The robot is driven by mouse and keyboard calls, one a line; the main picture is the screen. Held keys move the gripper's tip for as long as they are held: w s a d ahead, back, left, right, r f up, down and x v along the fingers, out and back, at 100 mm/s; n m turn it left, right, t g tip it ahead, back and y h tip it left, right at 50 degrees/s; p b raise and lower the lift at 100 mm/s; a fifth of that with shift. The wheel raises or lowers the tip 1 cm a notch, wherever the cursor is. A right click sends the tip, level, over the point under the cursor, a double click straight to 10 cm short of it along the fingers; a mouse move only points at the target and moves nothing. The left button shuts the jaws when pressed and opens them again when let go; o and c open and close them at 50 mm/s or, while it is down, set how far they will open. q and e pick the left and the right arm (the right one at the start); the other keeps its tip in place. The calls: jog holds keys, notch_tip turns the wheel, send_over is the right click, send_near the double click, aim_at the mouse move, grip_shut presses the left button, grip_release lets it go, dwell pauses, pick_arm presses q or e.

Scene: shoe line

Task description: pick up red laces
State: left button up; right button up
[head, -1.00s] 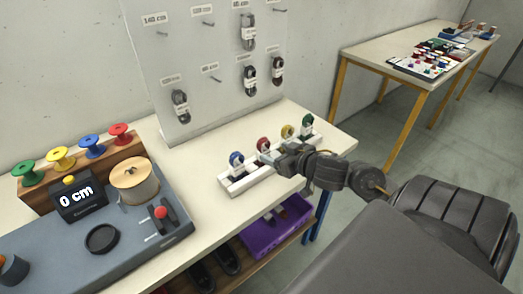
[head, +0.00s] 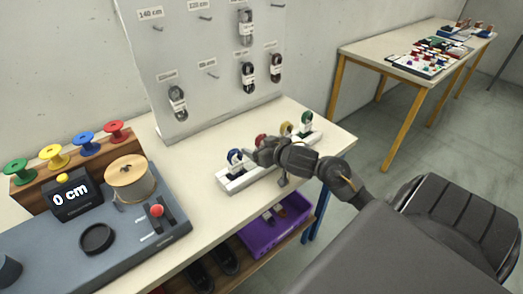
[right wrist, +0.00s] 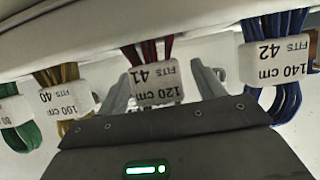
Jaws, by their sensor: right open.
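The red laces (head: 260,140) stand in the white rack (head: 236,185) on the bench, mostly hidden behind my right gripper (head: 258,157) in the head view. In the right wrist view the red laces (right wrist: 147,52) hang in a bundle with a white band reading 120 cm, fits 41. My right gripper's open fingers (right wrist: 163,84) lie on either side of this band. They are not closed on it. My left gripper is not in view.
Blue laces (head: 235,157) stand to the left in the rack; yellow laces (head: 285,129) and green laces (head: 306,120) stand to the right. A pegboard (head: 210,65) with dark laces rises behind. A purple crate (head: 275,228) sits below.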

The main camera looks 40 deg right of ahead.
jog(key=shift+c, duration=0.2)
jog(key=c, duration=1)
jog(key=shift+r, duration=0.5)
notch_tip(320, 180, up, 2)
jog(key=shift+r+p, duration=0.25)
jog(key=shift+p, duration=0.7)
jog(key=s+a+r+p, duration=0.1)
jog(key=s+r+p, duration=0.2)
jog(key=r, duration=0.1)
jog(key=p, duration=1)
send_near(259, 138)
jog(key=a+r, duration=0.1)
jog(key=s+a+r, duration=0.1)
jog(key=a+r, duration=0.1)
jog(key=r, duration=0.1)
jog(key=shift+s+a, duration=0.3)
jog(key=shift+a, duration=0.05)
